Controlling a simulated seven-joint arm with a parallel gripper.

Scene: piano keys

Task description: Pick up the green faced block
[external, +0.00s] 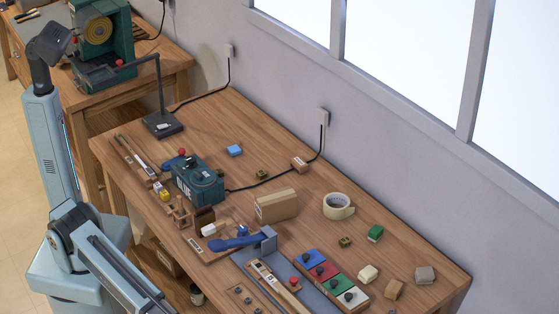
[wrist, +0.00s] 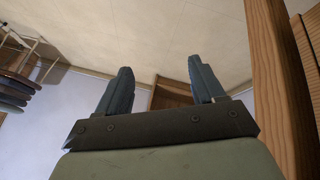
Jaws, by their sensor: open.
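The green faced block (external: 375,233) lies on the wooden workbench, right of the tape roll, in the external view. The wrist view shows a pale panelled surface, a wall and wooden parts, and not the green block. My arm stands at the left of the external view, away from the block; I cannot make out the fingers there.
A tape roll (external: 338,206), a tan block (external: 394,289), a cream block (external: 368,273) and a grey block (external: 424,275) surround the green block. A coloured panel (external: 298,257) with knobs, a cardboard box (external: 275,205) and a teal device (external: 196,181) stand further left. A wall runs behind.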

